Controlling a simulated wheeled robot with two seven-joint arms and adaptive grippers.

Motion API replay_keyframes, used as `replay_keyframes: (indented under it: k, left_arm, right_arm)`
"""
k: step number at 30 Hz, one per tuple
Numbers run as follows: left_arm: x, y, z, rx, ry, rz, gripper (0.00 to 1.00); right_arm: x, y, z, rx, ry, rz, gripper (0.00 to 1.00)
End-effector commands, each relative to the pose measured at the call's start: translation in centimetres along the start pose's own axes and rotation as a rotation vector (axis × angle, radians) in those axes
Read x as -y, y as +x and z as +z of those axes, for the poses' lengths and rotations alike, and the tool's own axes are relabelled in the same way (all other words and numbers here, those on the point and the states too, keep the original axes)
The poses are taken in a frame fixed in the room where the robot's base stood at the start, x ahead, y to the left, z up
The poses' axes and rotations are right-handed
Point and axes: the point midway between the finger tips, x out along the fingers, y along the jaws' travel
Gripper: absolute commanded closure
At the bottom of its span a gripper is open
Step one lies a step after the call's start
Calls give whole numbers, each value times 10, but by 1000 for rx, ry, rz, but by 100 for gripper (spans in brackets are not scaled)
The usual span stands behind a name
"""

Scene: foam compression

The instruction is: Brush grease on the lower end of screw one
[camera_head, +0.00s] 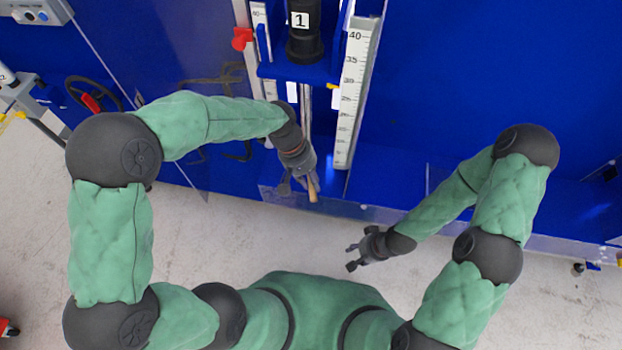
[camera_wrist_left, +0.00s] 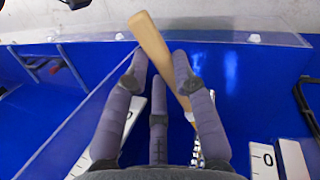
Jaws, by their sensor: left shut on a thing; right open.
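My left gripper (camera_head: 306,184) is shut on a brush with a wooden handle (camera_head: 313,190), in front of the blue machine. In the left wrist view the handle (camera_wrist_left: 152,42) sticks out past the fingers (camera_wrist_left: 158,82); the bristle end is hidden. The black unit labelled 1 (camera_head: 303,40) stands above the metal rod of screw one (camera_head: 307,100), whose lower end is hidden behind my left wrist. A silvery threaded piece (camera_wrist_left: 197,150) shows beside the fingers in the wrist view; contact with the brush cannot be told. My right gripper (camera_head: 362,250) is open and empty over the floor.
A white scale (camera_head: 356,90) stands right of the screw, and another rail with a red knob (camera_head: 242,39) stands left. A transparent panel edge (camera_head: 350,207) runs along the machine's front. A handwheel (camera_head: 92,95) is at the left. The blue surface at the right is clear.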

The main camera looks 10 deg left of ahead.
Motion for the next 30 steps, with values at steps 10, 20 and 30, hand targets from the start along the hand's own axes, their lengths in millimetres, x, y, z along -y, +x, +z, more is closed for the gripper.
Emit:
replay_keyframes:
  k: [10, 20, 30]
  left_arm:
    - [-9, -28, 4, -3, 0, 1, 100]
    - [-13, -40, 6, -4, 0, 2, 100]
    - [-19, -62, 12, -3, 0, 1, 100]
  right_arm:
    - [9, -25, 1, 0, 0, 0, 57]
    - [13, -35, 1, 0, 0, 0, 57]
    - [20, -56, 2, 0, 0, 0, 57]
